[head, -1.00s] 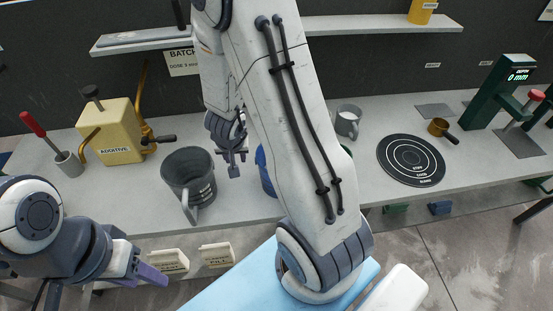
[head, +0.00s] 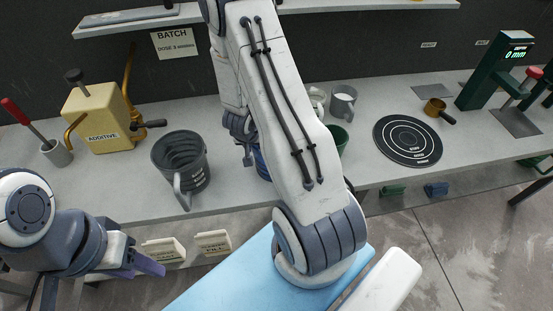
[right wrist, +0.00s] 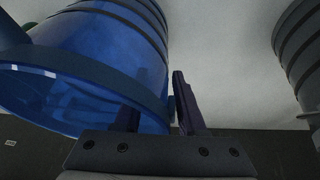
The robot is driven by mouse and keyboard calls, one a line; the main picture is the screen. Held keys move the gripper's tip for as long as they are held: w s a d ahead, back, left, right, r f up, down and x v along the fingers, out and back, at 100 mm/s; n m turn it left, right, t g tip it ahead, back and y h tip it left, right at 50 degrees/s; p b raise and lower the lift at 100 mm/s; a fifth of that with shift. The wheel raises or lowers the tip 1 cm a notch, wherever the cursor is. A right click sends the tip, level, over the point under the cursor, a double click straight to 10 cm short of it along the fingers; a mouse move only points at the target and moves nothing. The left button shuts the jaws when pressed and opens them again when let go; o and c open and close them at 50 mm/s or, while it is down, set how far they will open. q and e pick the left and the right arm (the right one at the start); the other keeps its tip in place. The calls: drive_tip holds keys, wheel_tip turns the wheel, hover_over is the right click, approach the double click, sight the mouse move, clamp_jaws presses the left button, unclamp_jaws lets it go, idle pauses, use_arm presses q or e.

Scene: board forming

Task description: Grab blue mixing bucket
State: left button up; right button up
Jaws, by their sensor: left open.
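The blue mixing bucket (head: 262,165) stands on the bench, mostly hidden behind my right arm in the head view. In the right wrist view it fills the upper left (right wrist: 95,60), with its wide rim towards the camera. My right gripper (head: 246,157) is right beside it. In the right wrist view its two dark fingers (right wrist: 157,100) stand apart, close to the bucket's rim. I cannot tell whether they touch it. My left gripper (head: 150,267) is open and empty at the lower left, in front of the bench.
A dark grey bucket (head: 168,160) stands left of the blue one. The yellow additive dispenser (head: 97,118) is further left. Right of my arm are a grey jug (head: 342,103), a green container (head: 339,136), a black ringed mat (head: 390,130) and a brass pan (head: 434,107).

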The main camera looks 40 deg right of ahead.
clamp_jaws()
idle(1.4)
